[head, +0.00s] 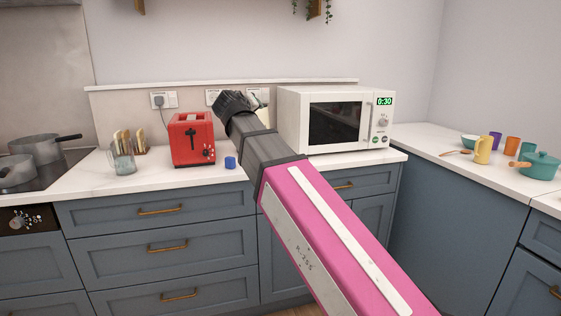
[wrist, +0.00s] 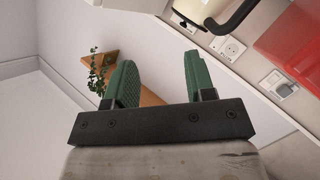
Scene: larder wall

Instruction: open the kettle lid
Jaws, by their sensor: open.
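The kettle (wrist: 192,10) shows in the wrist view only in part, at the top edge, as a cream body with a black curved handle (wrist: 236,17). Its lid cannot be made out. In the head view my arm hides most of the place between toaster and microwave, and only a small cream patch shows beside the gripper. My gripper (wrist: 160,82) has two green ridged fingers, spread apart with nothing between them. In the head view my gripper (head: 235,102) is raised above the counter, in front of the wall sockets.
A white microwave (head: 336,119) stands close on the right. A wall shelf (wrist: 150,97) with a plant shows in the wrist view.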

